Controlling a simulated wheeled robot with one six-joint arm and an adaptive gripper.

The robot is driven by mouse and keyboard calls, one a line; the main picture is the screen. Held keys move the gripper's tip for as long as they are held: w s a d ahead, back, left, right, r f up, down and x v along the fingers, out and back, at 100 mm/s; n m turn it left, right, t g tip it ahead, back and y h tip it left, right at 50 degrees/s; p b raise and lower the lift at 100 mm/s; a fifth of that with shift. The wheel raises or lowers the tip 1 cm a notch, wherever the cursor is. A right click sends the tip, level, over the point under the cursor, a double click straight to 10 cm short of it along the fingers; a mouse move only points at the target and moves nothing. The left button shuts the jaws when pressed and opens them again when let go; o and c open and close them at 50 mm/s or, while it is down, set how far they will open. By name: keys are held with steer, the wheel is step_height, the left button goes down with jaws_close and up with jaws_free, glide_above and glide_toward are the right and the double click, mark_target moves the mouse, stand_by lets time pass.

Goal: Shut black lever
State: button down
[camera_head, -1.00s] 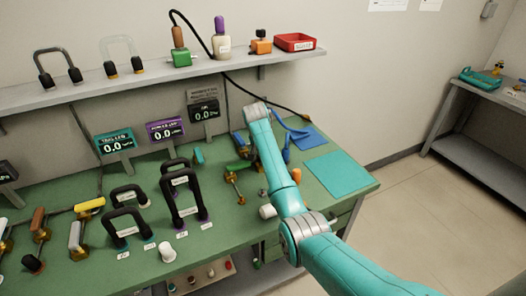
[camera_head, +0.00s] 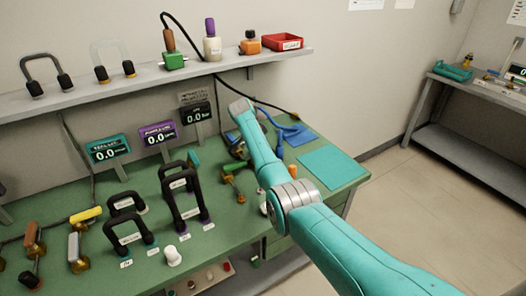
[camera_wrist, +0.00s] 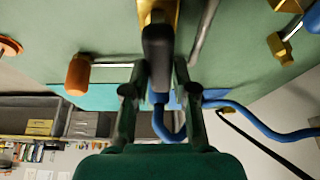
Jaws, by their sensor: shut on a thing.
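In the wrist view the black lever (camera_wrist: 158,58) sits between the two dark green fingers of my gripper (camera_wrist: 160,70), which is shut on it. The lever's far end joins a yellow brass body (camera_wrist: 158,10) at the top of the picture. The lever's near end points down toward the palm. In the head view my teal arm reaches over the right part of the green bench (camera_head: 285,218) and hides the gripper and the held lever.
An orange knob (camera_wrist: 78,75) lies left of the lever in the wrist view; a blue hose (camera_wrist: 262,128) runs to the right. Several black-handled frames (camera_head: 186,200) stand left of my arm. A teal mat (camera_head: 332,167) is clear on the right. A shelf (camera_head: 120,88) spans the back.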

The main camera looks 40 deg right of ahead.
steer(key=shift+s+m, duration=0.1)
steer(key=shift+m, duration=0.3)
steer(key=c, duration=0.9)
jaws_free()
steer(key=v, duration=1.2)
